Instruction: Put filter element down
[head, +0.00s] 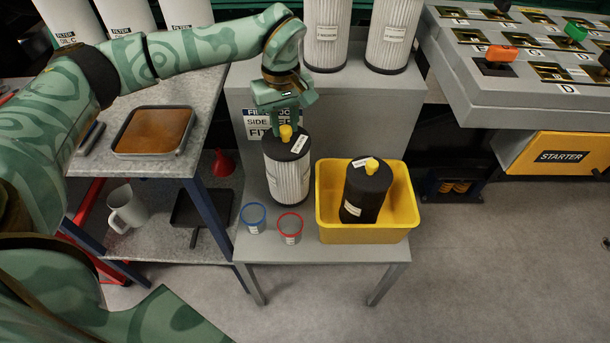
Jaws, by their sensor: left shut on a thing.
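A white pleated filter element (289,180) with black end caps and a yellow knob on top stands upright at the left of a small grey table (330,249). My left gripper (285,127) is above it, shut on the yellow knob. The element's base looks at or very near the table top; I cannot tell if it bears on it. A black filter element (367,194) with a yellow knob is in a yellow bin (411,213) to the right. My right gripper is not in view.
A blue-rimmed cup (254,218) and a red-rimmed cup (290,228) stand in front of the white element. A grey block with a label rises behind. More filters (326,35) stand on it. A bench with a brown tray (153,131) is at left.

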